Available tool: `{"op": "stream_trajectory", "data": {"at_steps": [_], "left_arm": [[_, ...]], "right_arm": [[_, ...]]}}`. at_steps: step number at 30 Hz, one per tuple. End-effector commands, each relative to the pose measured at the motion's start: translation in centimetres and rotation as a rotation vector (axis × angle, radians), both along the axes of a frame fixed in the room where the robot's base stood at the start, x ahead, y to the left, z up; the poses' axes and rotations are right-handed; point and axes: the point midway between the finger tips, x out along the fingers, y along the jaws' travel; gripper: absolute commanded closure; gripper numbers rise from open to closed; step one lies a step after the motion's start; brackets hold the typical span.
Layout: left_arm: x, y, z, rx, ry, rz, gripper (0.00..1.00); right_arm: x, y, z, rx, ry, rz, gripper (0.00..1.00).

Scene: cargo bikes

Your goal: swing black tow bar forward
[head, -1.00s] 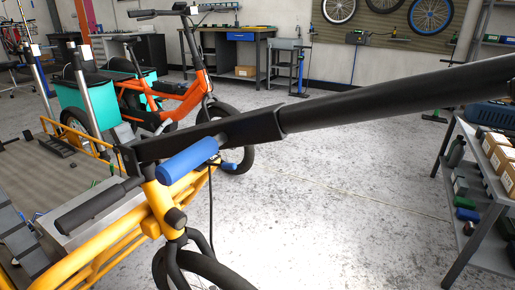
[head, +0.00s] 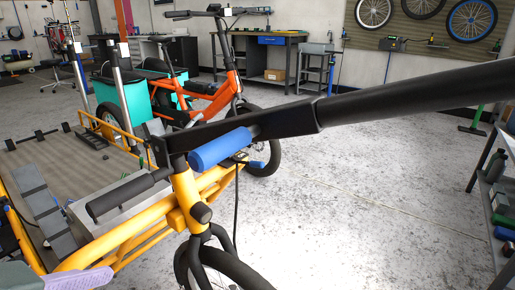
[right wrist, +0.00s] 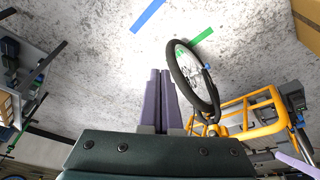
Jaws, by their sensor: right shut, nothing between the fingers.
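The black tow bar (head: 400,100) runs in the head view from above the yellow cargo bike's (head: 188,200) head tube up to the right edge. Its flat bracket end (head: 235,130) lies over the bike's handlebar, by the blue grip (head: 220,150). My left gripper (head: 90,280) shows only as a purple finger and grey-green body at the bottom left corner, well apart from the bar; its jaw is cut off. My right gripper (right wrist: 166,75) is shut and empty in the right wrist view, pointing at bare floor beside the bike's front wheel (right wrist: 193,78). I cannot make out the tow bar there.
An orange bike (head: 215,95) with a teal box (head: 134,98) stands behind. A metal shelf (head: 505,200) with goods stands at the right edge. A workbench (head: 265,50) is at the back. The concrete floor between bike and shelf is clear.

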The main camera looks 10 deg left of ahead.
Motion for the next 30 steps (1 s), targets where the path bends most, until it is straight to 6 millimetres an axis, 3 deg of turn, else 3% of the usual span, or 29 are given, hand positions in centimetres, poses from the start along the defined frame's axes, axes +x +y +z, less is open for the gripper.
{"op": "stream_trajectory", "data": {"at_steps": [1,4,12,20,30], "left_arm": [[1.7,-0.5,0.2,-0.014,-0.108,-0.048,0.38],[4.1,-1.8,2.7,-0.071,-0.322,-0.139,0.38],[5.6,-3.3,7.8,-0.192,-0.654,-0.288,0.38],[7.0,-4.2,8.6,-0.212,-0.696,-0.302,0.38],[11.8,-7.0,8.6,-0.210,-0.696,-0.302,0.38]], "right_arm": [[0.0,0.0,-1.1,0.000,0.000,0.000,1.00],[0.0,0.0,-2.0,0.000,0.000,0.000,1.00],[0.0,0.0,-3.2,0.001,0.000,-0.001,1.00],[0.0,0.0,-3.6,0.001,0.000,-0.001,1.00],[0.0,0.0,-4.9,0.000,0.001,-0.001,1.00]]}}
